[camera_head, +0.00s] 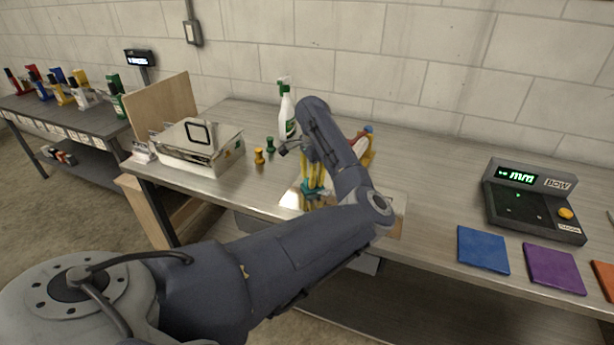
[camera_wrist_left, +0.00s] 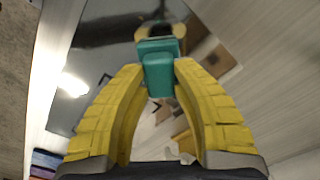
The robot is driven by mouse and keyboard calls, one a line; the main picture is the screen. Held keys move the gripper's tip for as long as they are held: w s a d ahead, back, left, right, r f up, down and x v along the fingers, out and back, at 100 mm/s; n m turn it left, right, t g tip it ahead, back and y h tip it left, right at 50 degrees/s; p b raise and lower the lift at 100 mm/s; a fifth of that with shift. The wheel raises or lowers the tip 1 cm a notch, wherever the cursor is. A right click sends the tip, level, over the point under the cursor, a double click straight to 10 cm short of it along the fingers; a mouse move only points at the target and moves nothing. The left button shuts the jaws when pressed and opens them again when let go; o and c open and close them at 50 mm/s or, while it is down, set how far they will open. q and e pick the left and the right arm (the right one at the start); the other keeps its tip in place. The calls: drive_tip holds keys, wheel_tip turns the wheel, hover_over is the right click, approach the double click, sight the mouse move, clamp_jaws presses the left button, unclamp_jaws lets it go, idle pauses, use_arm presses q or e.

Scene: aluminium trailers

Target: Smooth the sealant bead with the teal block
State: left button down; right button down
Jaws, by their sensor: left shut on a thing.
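My left gripper (camera_head: 313,178) has yellow fingers and is shut on the teal block (camera_head: 313,190), pointing down over a shiny metal sheet (camera_head: 398,208) on the bench. In the left wrist view, the teal block (camera_wrist_left: 158,72) sits between the yellow fingertips of the left gripper (camera_wrist_left: 161,66), above the mirror-like sheet (camera_wrist_left: 98,58). I cannot tell whether the block touches the sheet. I cannot make out the sealant bead; my left arm hides much of the sheet in the head view. My right gripper is not in view.
A white spray bottle (camera_head: 286,112) and a partly hidden red-and-yellow object (camera_head: 366,142) stand behind my arm. Yellow (camera_head: 259,156) and green (camera_head: 271,145) small pieces stand left of the sheet. A console (camera_head: 535,203) and blue (camera_head: 483,250) and purple (camera_head: 554,269) squares lie right.

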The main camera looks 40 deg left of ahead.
use_arm(q)
drive_tip(key=shift+w+d, duration=0.3)
drive_tip(key=shift+d, duration=0.8)
drive_tip(key=shift+w+d, duration=0.3)
drive_tip(key=shift+d, duration=0.75)
drive_tip(key=shift+w+d, duration=0.3)
drive_tip(key=shift+d, duration=0.8)
drive_tip(key=shift+s+a, duration=0.1)
drive_tip(key=shift+a, duration=0.25)
drive_tip(key=shift+s+a, duration=0.25)
drive_tip(key=shift+a, duration=0.6)
drive_tip(key=shift+s+a, duration=0.2)
drive_tip(key=shift+a, duration=0.7)
drive_tip(key=shift+s+a, duration=0.25)
drive_tip(key=shift+a, duration=0.6)
drive_tip(key=shift+s+a, duration=0.25)
drive_tip(key=shift+a, duration=0.65)
drive_tip(key=shift+s+a, duration=0.25)
drive_tip(key=shift+a, duration=0.65)
drive_tip(key=shift+a+r, duration=0.1)
drive_tip(key=shift+a, duration=0.1)
drive_tip(key=shift+r, duration=0.85)
drive_tip(key=shift+d+r, duration=0.1)
drive_tip(key=shift+r, duration=0.65)
wheel_tip(320, 180, up, 5)
drive_tip(key=shift+f, duration=0.15)
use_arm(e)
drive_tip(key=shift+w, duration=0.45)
